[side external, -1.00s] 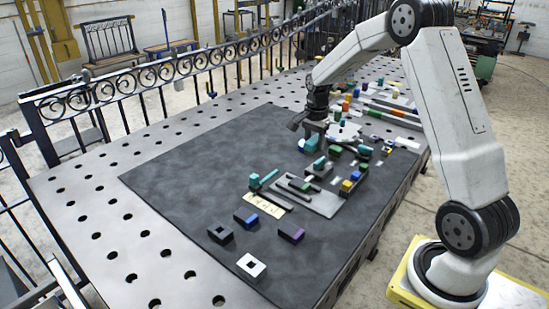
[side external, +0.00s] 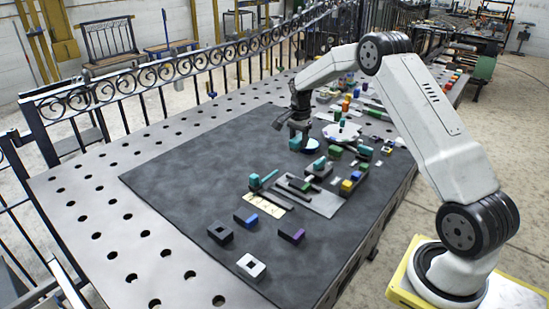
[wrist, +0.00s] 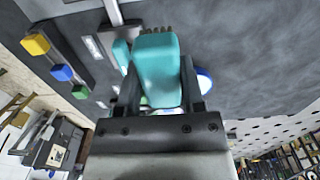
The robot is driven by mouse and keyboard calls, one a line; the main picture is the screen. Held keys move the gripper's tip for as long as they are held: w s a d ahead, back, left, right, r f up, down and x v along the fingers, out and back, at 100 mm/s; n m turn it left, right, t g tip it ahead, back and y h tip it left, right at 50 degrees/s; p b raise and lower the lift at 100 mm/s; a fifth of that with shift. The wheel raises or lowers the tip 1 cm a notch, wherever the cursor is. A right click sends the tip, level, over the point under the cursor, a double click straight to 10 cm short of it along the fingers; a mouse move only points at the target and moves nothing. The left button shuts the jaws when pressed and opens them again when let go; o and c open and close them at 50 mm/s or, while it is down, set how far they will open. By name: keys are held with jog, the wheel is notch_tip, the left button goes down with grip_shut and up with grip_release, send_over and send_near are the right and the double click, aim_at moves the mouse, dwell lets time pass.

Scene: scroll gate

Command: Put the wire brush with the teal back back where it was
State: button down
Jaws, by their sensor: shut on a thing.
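The wire brush with the teal back (wrist: 158,72) is between my gripper's fingers (wrist: 160,98) in the wrist view, with dark bristles showing at its far end. My gripper (side external: 297,134) is shut on it. In the side view the teal brush (side external: 295,144) hangs just under the fingers, over the dark mat (side external: 190,165), left of a round blue-and-white disc (side external: 310,146). I cannot tell whether the brush touches the mat. The spot it came from cannot be told from these frames.
Coloured blocks and a white disc (side external: 342,132) stand to the right. The mat's left side is clear.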

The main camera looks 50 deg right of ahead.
send_over(288, 164)
jog(key=shift+s+f, duration=0.15)
jog(key=shift+f, duration=2.75)
jog(key=shift+d+f, duration=0.1)
jog(key=shift+f, duration=1.65)
jog(key=shift+f, duration=0.1)
jog(key=shift+c, duration=1)
grip_release()
